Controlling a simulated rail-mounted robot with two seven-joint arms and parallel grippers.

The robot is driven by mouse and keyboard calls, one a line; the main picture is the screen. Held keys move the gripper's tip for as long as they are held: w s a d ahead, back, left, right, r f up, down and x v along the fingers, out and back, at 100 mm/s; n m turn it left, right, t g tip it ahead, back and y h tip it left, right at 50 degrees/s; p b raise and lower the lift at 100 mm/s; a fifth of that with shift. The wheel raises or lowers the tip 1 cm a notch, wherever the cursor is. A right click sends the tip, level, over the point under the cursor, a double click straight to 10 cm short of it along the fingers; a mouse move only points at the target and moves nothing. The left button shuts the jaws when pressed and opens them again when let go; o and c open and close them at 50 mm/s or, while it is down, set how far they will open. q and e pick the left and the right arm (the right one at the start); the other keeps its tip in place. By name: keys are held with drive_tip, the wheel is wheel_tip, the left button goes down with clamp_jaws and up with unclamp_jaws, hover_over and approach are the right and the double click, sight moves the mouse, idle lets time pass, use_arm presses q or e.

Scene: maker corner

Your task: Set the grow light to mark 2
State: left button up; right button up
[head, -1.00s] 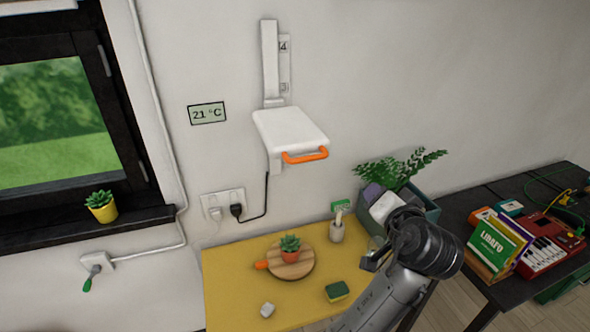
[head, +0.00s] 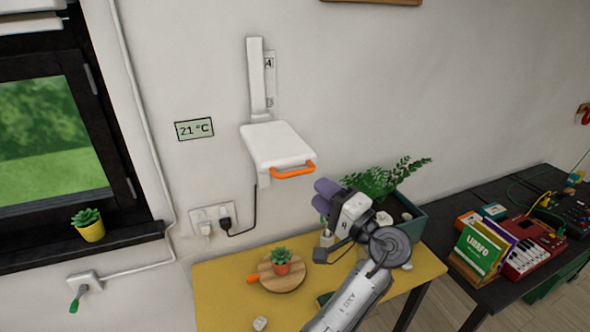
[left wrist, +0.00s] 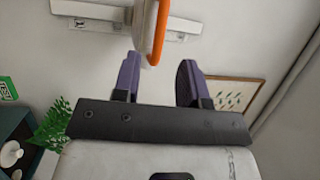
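The grow light (head: 277,143) is a white panel on a white wall rail (head: 256,75), with an orange handle (head: 293,171) on its front edge. The scale (head: 269,78) beside the rail shows a 4 and, lower, a faint 3; the panel is below both and mark 2 is not visible. My left gripper (head: 322,196) has purple fingers, spread and empty, below and right of the handle. In the left wrist view the orange handle (left wrist: 159,32) lies beyond the gap between the fingers (left wrist: 158,80), nearer the left finger, with no clear contact. My right gripper is not in view.
Below is a yellow table (head: 215,290) with a potted succulent (head: 281,262) on a round board. A planter (head: 410,220) stands close behind my left arm. A black cable (head: 247,228) hangs from the light to a wall socket.

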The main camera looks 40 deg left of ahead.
sight(295, 171)
use_arm(q)
drive_tip(key=a, duration=0.2)
drive_tip(key=a+r+p, duration=0.1)
drive_tip(key=a, duration=0.3)
drive_tip(key=shift+w+a+r+p, duration=0.15)
drive_tip(key=shift+w+a+p, duration=0.15)
drive_tip(key=shift+w+a, duration=0.05)
drive_tip(key=shift+a, duration=0.9)
clamp_jaws()
